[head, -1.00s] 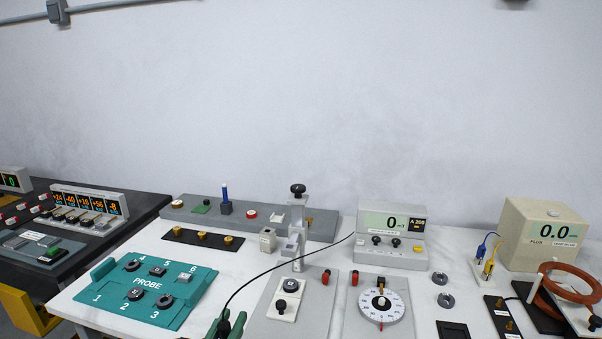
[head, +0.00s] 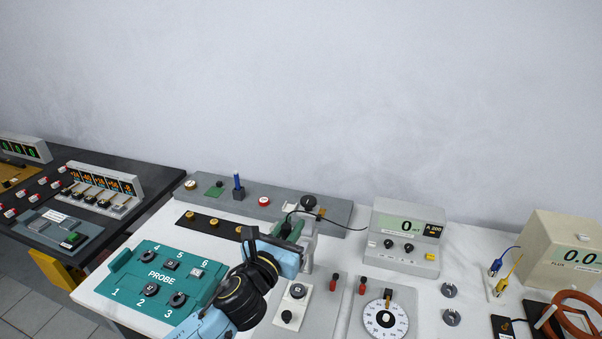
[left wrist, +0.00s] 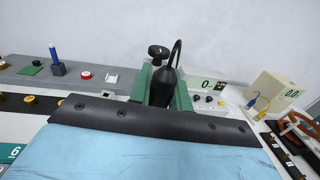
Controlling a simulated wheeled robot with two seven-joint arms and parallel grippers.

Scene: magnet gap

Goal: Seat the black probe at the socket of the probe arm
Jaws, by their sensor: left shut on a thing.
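My left gripper (head: 290,236) reaches in from below and stands in front of the probe arm's stand (head: 307,226). In the left wrist view its green fingers (left wrist: 162,98) are shut on the black probe (left wrist: 162,86). The probe looks upright, with its cable curving out of the top. In the head view the probe (head: 287,230) is a small dark shape at the fingertips. The stand's black knob (head: 308,202) shows just behind, and also in the left wrist view (left wrist: 158,52). The socket is hidden by the gripper, so I cannot tell whether the probe touches it. My right gripper is out of view.
The teal probe tray (head: 127,276) lies to the left of my forearm. A meter (head: 401,223) reading 0 stands to the right, with the cable running towards it. A dial (head: 386,321) and a flux meter (head: 552,241) are further right. A grey rail (head: 214,197) runs behind.

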